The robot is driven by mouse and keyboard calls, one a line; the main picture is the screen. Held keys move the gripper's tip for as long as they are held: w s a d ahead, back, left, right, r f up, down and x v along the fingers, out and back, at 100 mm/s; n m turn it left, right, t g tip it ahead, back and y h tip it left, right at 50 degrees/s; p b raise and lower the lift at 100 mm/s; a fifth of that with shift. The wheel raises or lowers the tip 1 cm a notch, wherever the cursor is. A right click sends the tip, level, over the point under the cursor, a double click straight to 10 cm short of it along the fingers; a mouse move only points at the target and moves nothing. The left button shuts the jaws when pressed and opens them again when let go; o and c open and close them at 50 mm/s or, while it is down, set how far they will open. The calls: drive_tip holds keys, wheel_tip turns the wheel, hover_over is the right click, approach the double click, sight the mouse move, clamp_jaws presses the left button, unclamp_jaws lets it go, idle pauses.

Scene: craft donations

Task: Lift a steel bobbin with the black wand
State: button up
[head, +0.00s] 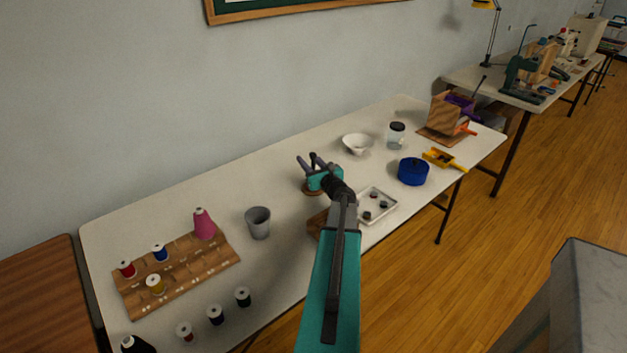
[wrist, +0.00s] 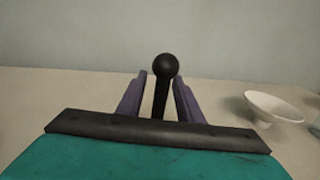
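The black wand (wrist: 161,98) has a round ball end and stands upright between the two purple fingers of my gripper (wrist: 160,92). A narrow gap shows between its shaft and each finger, so the gripper looks open around it. In the head view my gripper (head: 320,164) is over the middle of the table, above a round brown base (head: 311,191) that is partly hidden by it. A shallow metal tray (head: 389,207) right of my arm holds several small dark pieces, perhaps bobbins (head: 367,215); their material is too small to tell.
On the white table (head: 190,195) are a grey cup (head: 258,223), a white bowl (head: 357,144), a jar (head: 396,136), a blue round tin (head: 413,172) and a yellow scoop-like item (head: 440,158). A wooden thread board (head: 205,262) with spools is at left. A wall stands behind.

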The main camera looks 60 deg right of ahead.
clamp_jaws()
drive_tip(key=shift+r, duration=0.1)
wheel_tip(320, 180, up, 10)
drive_tip(key=shift+b, duration=0.3)
idle(0.5)
drive_tip(key=shift+w, duration=0.1)
idle(0.5)
